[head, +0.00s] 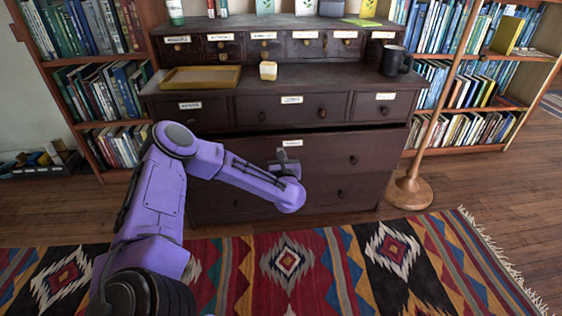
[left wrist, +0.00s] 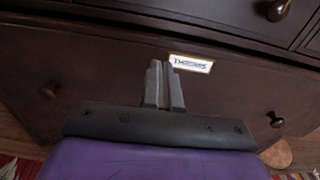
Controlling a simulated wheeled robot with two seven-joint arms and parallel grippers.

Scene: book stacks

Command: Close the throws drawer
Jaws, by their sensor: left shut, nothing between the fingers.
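The throws drawer (head: 325,150) is the wide dark wood drawer below the top row of drawers. A dark gap runs along its top edge, and its front seems to stand slightly forward of the cabinet. Its white label (head: 292,143) reads THROWS in the left wrist view (left wrist: 191,64). One round knob (head: 352,160) shows at its right; both knobs show in the left wrist view. My left gripper (head: 281,153) is shut and empty, its fingertips (left wrist: 162,64) at the drawer front just left of the label. I cannot tell whether they touch it. My right gripper is out of view.
The dark cabinet (head: 300,78) holds a tray (head: 200,78), a candle-like jar (head: 268,70) and a dark mug (head: 396,61). A wooden stand (head: 409,190) is close by on the right. Bookshelves flank the cabinet. A patterned rug (head: 330,262) covers the floor in front.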

